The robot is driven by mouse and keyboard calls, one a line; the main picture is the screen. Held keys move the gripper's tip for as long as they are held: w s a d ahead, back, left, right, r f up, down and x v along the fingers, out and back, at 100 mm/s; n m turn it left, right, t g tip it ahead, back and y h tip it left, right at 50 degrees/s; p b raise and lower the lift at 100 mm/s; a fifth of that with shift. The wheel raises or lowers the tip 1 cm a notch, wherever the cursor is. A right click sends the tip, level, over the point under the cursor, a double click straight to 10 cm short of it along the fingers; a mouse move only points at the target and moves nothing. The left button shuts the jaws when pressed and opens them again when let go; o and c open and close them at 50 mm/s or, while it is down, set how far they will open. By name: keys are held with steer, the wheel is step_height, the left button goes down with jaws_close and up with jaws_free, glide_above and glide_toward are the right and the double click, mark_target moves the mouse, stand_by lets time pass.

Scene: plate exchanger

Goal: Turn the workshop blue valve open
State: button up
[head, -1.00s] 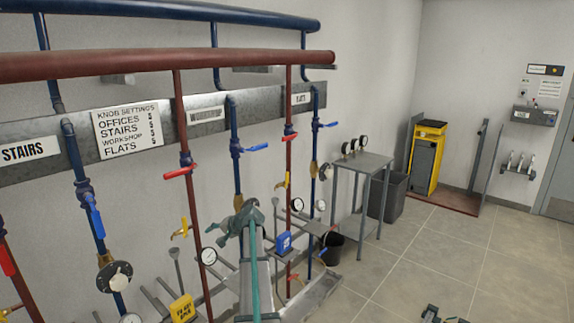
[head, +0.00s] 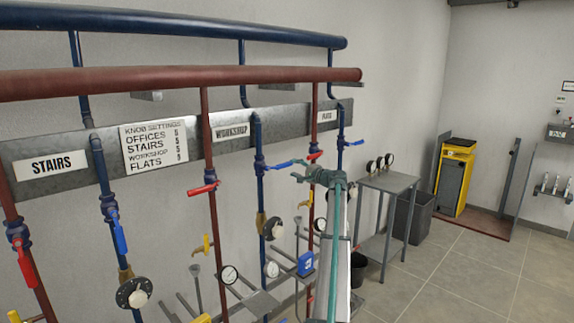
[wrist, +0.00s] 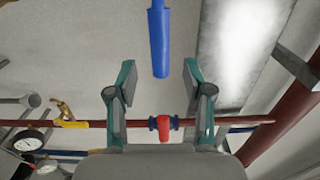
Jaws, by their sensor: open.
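The workshop blue valve handle (head: 279,163) sticks out sideways to the right from the blue workshop pipe (head: 259,190), below the WORKSHOP label (head: 231,131). My gripper (head: 300,170) is just right of the handle's free end in the head view. In the wrist view the blue handle (wrist: 159,42) lies beyond the fingertips, lined up with the gap between them. My gripper (wrist: 160,78) is open and empty, its fingers apart on either side of that line. No contact with the handle shows. The valve body is out of the wrist view.
A red pipe with a red valve (wrist: 162,127) runs behind the gap. The red workshop-side handle (head: 202,189) and the flats blue handle (head: 353,143) are nearby. A grey side table (head: 390,182) with gauges stands right. Open floor lies at the lower right.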

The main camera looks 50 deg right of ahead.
mark_target(287, 165)
steer(key=w, duration=0.2)
steer(key=w+p, duration=0.1)
steer(key=w, duration=0.1)
steer(key=w+d, duration=0.1)
steer(key=w, duration=0.1)
steer(key=shift+w+p, duration=0.2)
steer(key=shift+p, duration=0.1)
jaws_close()
